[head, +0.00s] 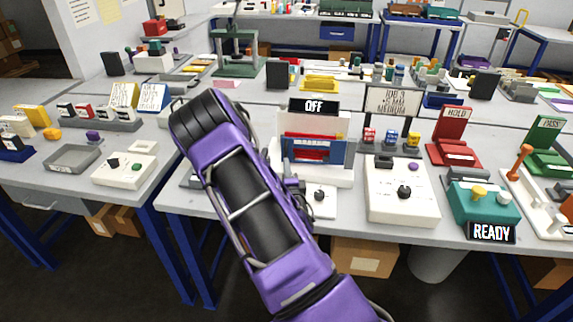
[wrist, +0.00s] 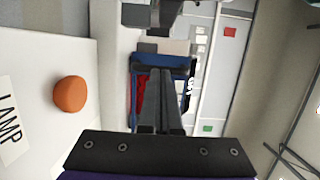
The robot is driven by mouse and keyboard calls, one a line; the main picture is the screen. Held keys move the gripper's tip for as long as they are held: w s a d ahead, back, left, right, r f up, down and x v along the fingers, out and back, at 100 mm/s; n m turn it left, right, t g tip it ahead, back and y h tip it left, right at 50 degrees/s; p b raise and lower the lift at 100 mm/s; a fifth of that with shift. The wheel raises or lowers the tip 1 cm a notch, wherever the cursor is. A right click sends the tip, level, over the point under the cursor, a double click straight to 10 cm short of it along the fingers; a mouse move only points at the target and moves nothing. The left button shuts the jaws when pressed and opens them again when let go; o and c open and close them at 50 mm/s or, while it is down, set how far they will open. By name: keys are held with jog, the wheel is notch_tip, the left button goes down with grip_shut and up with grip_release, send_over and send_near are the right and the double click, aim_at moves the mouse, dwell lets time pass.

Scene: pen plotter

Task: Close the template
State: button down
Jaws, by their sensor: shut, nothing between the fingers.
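The white plotter (head: 345,175) stands on the middle bench under a black sign reading OFF. A blue frame (head: 331,152) with red and white parts inside stands at its front; it may be the template. The blue frame also shows in the wrist view (wrist: 185,62), partly hidden behind the fingers. My gripper (wrist: 166,72) is shut and empty, its fingers in front of the blue frame. Whether they touch it I cannot tell. In the head view my purple arm covers the plotter's left side, and the fingertips are not clear there.
An orange knob (wrist: 70,94) on a white panel marked LAMP is left of my fingers in the wrist view. A white control box (head: 402,206) with a black knob is right of the plotter. A teal READY box (head: 484,205) and a red HOLD stand (head: 453,138) are farther right.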

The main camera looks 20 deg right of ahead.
jog(key=shift+w+d, duration=0.1)
jog(key=shift+w, duration=0.25)
jog(key=shift+w+d+f+b, duration=0.15)
jog(key=shift+f+b, duration=0.1)
jog(key=shift+b, duration=0.35)
jog(key=shift+w+d+b, duration=0.1)
jog(key=shift+w+b, duration=0.4)
jog(key=shift+b, duration=0.45)
jog(key=shift+w+r, duration=0.3)
jog(key=shift+r, duration=0.15)
jog(key=shift+b, duration=0.35)
